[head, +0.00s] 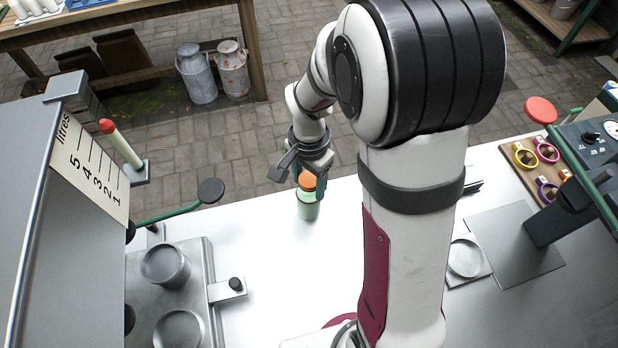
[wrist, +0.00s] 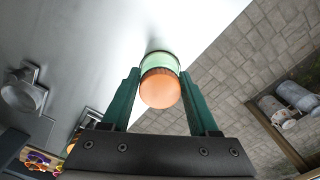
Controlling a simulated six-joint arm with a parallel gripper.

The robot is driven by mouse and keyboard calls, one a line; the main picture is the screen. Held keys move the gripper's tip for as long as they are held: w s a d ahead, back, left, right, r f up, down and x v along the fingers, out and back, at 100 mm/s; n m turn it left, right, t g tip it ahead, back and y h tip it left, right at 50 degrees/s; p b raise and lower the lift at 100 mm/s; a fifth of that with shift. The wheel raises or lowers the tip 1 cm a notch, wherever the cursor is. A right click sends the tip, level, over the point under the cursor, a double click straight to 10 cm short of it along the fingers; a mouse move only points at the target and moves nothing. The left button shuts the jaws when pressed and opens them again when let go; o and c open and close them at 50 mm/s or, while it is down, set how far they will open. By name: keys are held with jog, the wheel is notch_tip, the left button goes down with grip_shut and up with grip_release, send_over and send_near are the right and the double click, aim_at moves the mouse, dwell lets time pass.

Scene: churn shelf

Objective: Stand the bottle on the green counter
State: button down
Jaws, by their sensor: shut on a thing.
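A pale green bottle (head: 307,210) with an orange cap is near the back edge of a white counter (head: 270,255). My gripper (head: 309,183) is shut on the bottle near its top, coming from above. In the wrist view the bottle (wrist: 159,61) sits between the two green fingers (wrist: 160,92), its orange cap facing the camera. The bottle looks upright. I cannot tell whether its base touches the counter. No green countertop shows; the surface under the bottle is white.
At left stand a grey machine with a litre scale (head: 90,165), a green lever (head: 170,214) and a metal tray (head: 208,262). At right are a small round plate (head: 465,258), a grey mat (head: 515,245) and a wooden board with rings (head: 520,172).

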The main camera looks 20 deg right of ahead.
jog(key=shift+c, duration=0.3)
grip_release()
jog(key=shift+c, duration=1.1)
jog(key=shift+r, duration=4.05)
